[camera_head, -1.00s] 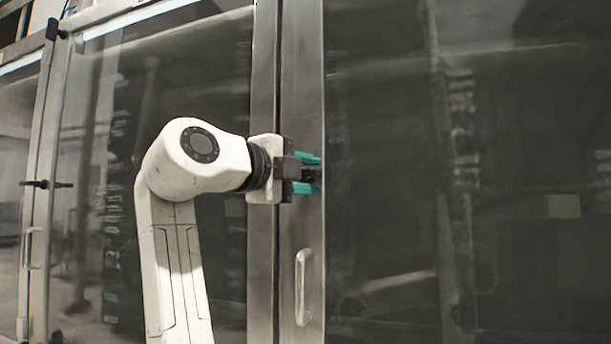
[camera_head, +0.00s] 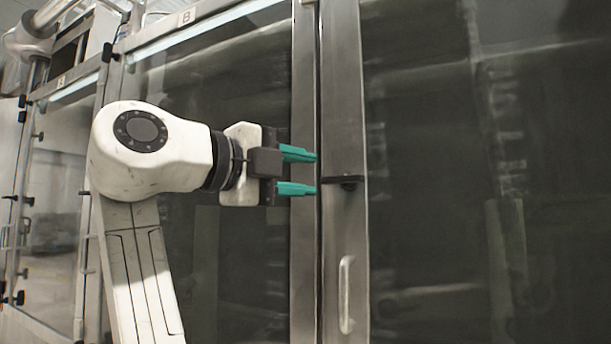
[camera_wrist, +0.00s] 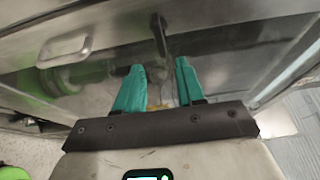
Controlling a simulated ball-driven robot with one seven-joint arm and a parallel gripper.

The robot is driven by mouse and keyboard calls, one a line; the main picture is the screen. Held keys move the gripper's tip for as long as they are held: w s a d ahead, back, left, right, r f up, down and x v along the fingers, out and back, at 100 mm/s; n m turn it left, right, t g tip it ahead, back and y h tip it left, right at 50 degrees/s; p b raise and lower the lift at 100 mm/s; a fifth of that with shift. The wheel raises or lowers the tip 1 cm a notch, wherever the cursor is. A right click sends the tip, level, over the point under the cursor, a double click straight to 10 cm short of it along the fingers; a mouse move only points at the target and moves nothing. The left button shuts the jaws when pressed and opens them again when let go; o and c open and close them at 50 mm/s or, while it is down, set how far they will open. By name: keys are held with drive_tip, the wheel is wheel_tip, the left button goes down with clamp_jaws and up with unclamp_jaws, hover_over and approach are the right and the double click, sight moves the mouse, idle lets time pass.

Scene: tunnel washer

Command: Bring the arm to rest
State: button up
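My gripper (camera_head: 310,172) has two teal fingers spread apart with nothing between them. In the head view it points right, with its fingertips in front of the metal door frame, left of a dark latch (camera_head: 345,180). The latch lies across the frame and is free of the fingers. In the wrist view my gripper (camera_wrist: 160,75) is also open, and the dark latch (camera_wrist: 160,32) shows beyond the fingertips. My arm is raised and bent at the elbow in front of the glass. Whether the fingertips touch the frame I cannot tell.
A metal door handle (camera_head: 346,295) stands out below the latch; it also shows in the wrist view (camera_wrist: 64,50). Large dark glass panels (camera_head: 440,130) lie right of the frame, and more glass doors run back on the left. Grey floor (camera_wrist: 298,125) shows at the wrist view's right.

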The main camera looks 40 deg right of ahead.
idle(0.4)
drive_tip(key=w+d+f+n+t+y, duration=0.15)
drive_tip(key=f+n, duration=0.25)
drive_tip(key=f, duration=0.4)
drive_tip(key=w+d+f+n+t+y, duration=0.1)
drive_tip(key=w+f+n+t, duration=0.2)
drive_tip(key=f, duration=0.5)
drive_tip(key=w+d+f+n+y, duration=0.1)
drive_tip(key=w+f+n, duration=0.2)
drive_tip(key=f+n, duration=0.35)
wheel_tip(320, 180, down, 23)
drive_tip(key=s+n+t+y, duration=0.1)
drive_tip(key=s+n+y, duration=0.25)
drive_tip(key=n, duration=0.35)
drive_tip(key=s+f+n+y+p, duration=0.1)
drive_tip(key=s+f+n+y, duration=0.4)
drive_tip(key=f, duration=0.8)
drive_tip(key=s+a+f+n+g+y, duration=0.1)
drive_tip(key=s+a+f+n+y, duration=0.2)
drive_tip(key=s+f, duration=0.4)
drive_tip(key=s+a+f+n+g+y, duration=0.2)
drive_tip(key=s+a+f+n, duration=0.3)
drive_tip(key=s, duration=1.3)
wheel_tip(320, 180, down, 3)
drive_tip(key=n, duration=0.2)
drive_tip(key=shift+f+n+y, duration=0.15)
drive_tip(key=shift+n+y, duration=0.2)
drive_tip(key=shift+y, duration=0.05)
drive_tip(key=shift+a+g, duration=0.1)
drive_tip(key=shift+g, duration=0.15)
